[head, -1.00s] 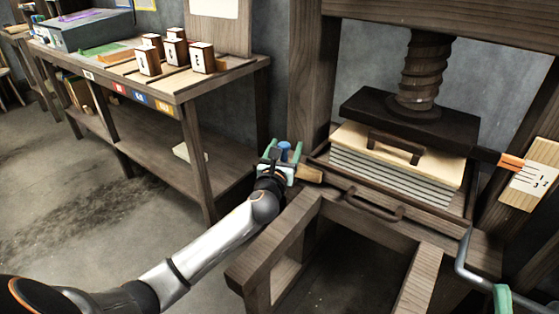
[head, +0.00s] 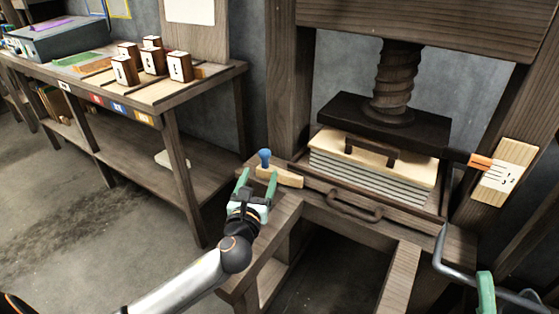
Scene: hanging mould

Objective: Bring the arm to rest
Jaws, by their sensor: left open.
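My left gripper (head: 257,181), with two green fingers, is open and empty at the left front corner of the press frame. The arm comes in from the lower left. Just beyond the fingertips, a wooden piece (head: 283,177) with a blue knob (head: 264,157) lies on the press frame, apart from the fingers. My right gripper is not in view.
The wooden press (head: 370,120) holds a stack of boards and pale sheets (head: 370,172). A bent grey bar with a green grip (head: 486,293) is at lower right. A workbench (head: 170,98) with several labelled blocks stands at left. Open floor (head: 90,215) lies lower left.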

